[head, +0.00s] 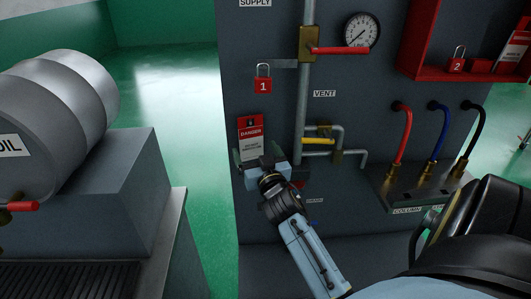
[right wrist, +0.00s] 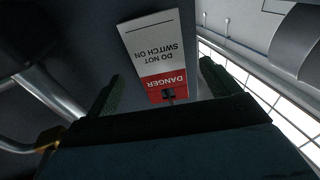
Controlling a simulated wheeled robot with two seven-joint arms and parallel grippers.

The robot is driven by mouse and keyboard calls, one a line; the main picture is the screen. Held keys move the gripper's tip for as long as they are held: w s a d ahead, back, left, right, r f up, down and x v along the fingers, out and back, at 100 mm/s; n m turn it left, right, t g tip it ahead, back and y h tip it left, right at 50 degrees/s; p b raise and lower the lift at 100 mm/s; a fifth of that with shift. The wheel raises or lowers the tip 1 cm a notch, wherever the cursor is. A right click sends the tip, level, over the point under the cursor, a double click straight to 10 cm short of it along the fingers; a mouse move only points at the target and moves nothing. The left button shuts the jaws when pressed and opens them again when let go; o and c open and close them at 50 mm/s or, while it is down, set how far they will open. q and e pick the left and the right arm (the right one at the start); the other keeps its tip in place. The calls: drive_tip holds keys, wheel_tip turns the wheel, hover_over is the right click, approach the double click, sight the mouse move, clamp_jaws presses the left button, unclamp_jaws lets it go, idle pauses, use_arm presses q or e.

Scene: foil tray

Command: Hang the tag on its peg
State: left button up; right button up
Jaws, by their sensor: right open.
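A red and white DANGER tag (head: 251,140) is upright against the grey panel, below the padlock marked 1. It also shows upside down in the right wrist view (right wrist: 154,48), with a small dark fitting at its red end. I cannot tell whether that fitting is the peg through the tag's hole. My right gripper (head: 260,158) is just at the tag's lower end and hides part of it. In the right wrist view its two fingers (right wrist: 161,75) are apart on either side of the tag, with gaps to it. My left gripper is not in view.
A padlock marked 1 (head: 263,84) hangs above the tag. A pipe (head: 303,110) with a red-handled valve (head: 338,50) and a yellow handle (head: 317,141) runs close to its right. Coloured hoses (head: 403,135) and a red box (head: 420,65) are farther right.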

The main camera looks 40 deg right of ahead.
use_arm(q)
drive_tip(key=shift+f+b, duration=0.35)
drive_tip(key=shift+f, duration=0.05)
use_arm(e)
drive_tip(key=v, duration=1.1)
drive_tip(key=shift+w+r, duration=0.1)
